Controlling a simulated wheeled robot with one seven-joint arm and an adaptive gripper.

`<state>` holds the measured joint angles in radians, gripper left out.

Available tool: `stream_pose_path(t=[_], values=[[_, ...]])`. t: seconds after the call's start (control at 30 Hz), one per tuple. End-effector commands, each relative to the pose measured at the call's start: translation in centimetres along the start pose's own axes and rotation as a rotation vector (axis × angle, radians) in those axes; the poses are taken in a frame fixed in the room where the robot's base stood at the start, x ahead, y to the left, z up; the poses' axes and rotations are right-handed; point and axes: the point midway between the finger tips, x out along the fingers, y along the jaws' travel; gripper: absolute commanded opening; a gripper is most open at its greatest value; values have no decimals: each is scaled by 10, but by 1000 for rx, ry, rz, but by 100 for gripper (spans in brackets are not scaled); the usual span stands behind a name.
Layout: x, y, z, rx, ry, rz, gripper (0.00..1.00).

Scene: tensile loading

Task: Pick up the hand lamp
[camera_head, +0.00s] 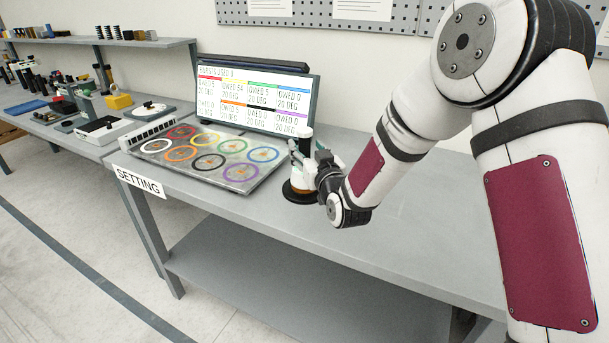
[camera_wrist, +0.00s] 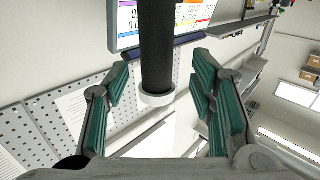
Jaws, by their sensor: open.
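The hand lamp (camera_head: 299,187) stands upright on the bench top, on a round black base, with an orange-brown band and a white part above it. Its white upper end (camera_head: 305,132) shows above my gripper (camera_head: 301,153), which is beside it and hides its middle. In the wrist view, a black cylinder, the lamp's body (camera_wrist: 157,45), runs in from the top and ends in a white ring (camera_wrist: 157,98). It lies between the two green fingers of my gripper (camera_wrist: 158,85), with a visible gap on each side. The fingers are open.
A tray (camera_head: 236,172) with several coloured rings lies left of the lamp, and a monitor (camera_head: 259,96) stands behind. A SETTING sign (camera_head: 138,181) is on the front edge. The bench top (camera_head: 430,225) to the right is clear. A pegboard (camera_head: 300,12) hangs behind.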

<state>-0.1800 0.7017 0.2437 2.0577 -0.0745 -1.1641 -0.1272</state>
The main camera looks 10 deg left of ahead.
Motion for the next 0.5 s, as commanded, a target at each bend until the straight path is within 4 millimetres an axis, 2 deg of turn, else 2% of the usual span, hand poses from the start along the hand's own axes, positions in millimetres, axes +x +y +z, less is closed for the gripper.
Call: stream_pose_path(t=[0.2,0.5], values=[[29,3,-2,0,1,0,50],[34,3,-1,0,-1,0,50]])
